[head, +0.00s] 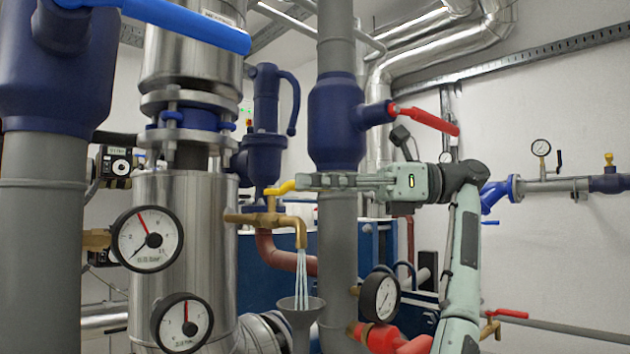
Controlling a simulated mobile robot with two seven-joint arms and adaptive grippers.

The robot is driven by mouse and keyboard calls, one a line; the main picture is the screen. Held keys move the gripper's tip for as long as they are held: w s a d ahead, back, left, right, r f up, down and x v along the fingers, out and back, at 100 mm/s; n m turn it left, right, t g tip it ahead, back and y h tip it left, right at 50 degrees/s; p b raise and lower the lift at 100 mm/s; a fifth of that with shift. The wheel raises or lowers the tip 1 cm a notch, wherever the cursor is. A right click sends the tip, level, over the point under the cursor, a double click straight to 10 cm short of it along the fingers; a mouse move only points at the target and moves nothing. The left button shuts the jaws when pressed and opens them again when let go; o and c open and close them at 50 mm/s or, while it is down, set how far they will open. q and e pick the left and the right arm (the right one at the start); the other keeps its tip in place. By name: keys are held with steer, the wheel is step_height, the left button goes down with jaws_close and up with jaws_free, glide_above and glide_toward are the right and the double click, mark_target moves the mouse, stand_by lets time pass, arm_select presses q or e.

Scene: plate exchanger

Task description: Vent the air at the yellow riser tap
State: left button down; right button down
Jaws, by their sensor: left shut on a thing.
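The yellow tap lever (281,188) sits on a brass tap (268,219) below a dark blue riser fitting (264,150), left of the grey pipe. My left gripper (308,182) reaches in from the right, across the front of the grey pipe, and is shut on the lever's right end. The fingers hide that end. Pale streams (301,278) run from the brass spout down into a grey funnel (301,311). My right gripper is not in view.
A grey pipe with a blue valve body (336,125) stands behind my gripper; its red lever (428,120) is above my wrist. Dial gauges (147,239) (380,297) sit left and lower right. A blue lever (188,24) crosses the upper left.

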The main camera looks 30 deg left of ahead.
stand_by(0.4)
arm_select(q)
steer(key=c, duration=1.4)
jaws_free()
